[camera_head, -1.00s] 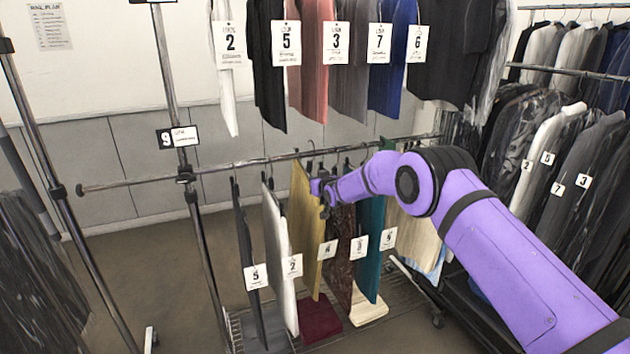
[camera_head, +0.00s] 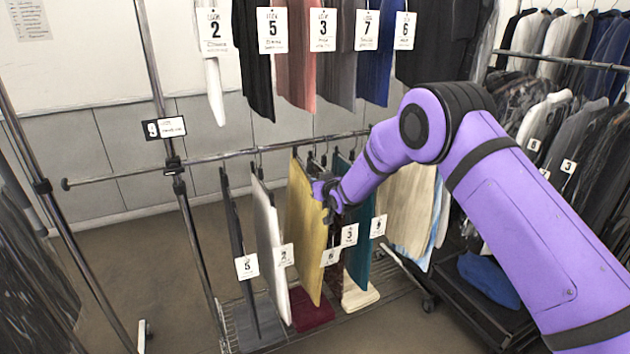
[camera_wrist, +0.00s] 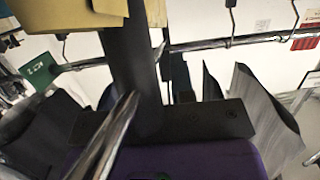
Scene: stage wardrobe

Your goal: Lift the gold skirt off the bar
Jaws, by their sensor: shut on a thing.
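The gold skirt (camera_head: 303,230) hangs upright in the row below the lower bar (camera_head: 225,154), its top edge close under the bar. My gripper (camera_head: 328,192) is at the skirt's upper right edge, shut on it. In the wrist view, gold cloth (camera_wrist: 70,14) shows at the top, beside a dark finger. The finger and wrist hide part of the grip. I cannot tell whether the skirt's hook still rests on the bar.
A white garment (camera_head: 270,240) and a dark one (camera_head: 238,255) hang left of the skirt. A teal garment (camera_head: 361,235) and a cream one (camera_head: 408,205) hang right. Numbered garments hang above. A rack upright (camera_head: 180,195) stands left; folded cloths lie on the shelf below.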

